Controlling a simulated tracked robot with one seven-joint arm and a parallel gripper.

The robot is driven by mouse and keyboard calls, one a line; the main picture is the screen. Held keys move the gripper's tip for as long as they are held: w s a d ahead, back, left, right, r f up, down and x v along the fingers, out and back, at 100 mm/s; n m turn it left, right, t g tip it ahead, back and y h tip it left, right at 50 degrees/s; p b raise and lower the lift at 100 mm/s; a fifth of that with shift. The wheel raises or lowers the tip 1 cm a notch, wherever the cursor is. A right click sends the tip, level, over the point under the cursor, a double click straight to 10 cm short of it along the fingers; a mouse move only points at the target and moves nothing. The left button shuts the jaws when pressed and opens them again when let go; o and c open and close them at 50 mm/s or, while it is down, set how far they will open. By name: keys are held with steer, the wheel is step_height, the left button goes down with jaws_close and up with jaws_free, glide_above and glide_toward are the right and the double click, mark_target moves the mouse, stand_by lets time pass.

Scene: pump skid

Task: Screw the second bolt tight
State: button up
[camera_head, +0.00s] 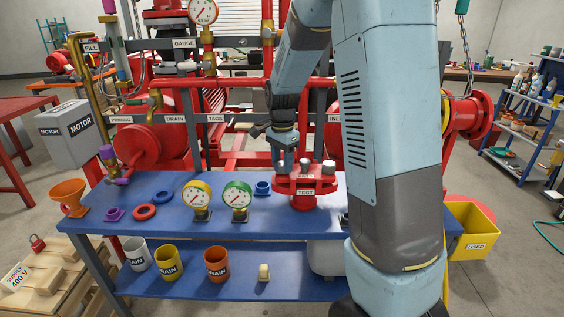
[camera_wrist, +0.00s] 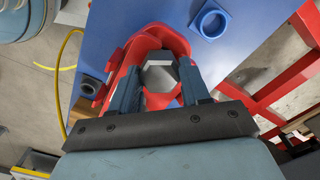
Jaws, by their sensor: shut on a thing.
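The red flanged fixture (camera_head: 303,199) labelled TEST stands on the blue bench top, and it fills the middle of the wrist view (camera_wrist: 152,40). Two grey bolts show on top of it in the head view, one at the middle (camera_head: 305,166) and one at the right (camera_head: 328,167). My gripper (camera_head: 286,168) points straight down over the fixture's left side. In the wrist view its two dark fingers are shut on a grey hex bolt head (camera_wrist: 160,74), one on each side. The bolt's shank and how deep it sits are hidden.
Left of the fixture on the bench (camera_head: 150,184) are a blue flanged part (camera_head: 262,187), a green gauge (camera_head: 237,196), a yellow gauge (camera_head: 197,196) and coloured rings. A dark nut-like part (camera_wrist: 88,87) lies near the fixture. A yellow bin (camera_head: 470,231) stands right. Red pipework rises behind.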

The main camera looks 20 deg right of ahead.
steer(key=o, duration=1.1)
steer(key=shift+o, duration=0.2)
steer(key=shift+r, duration=0.1)
step_height(320, 180, up, 13)
steer(key=shift+r, duration=0.2)
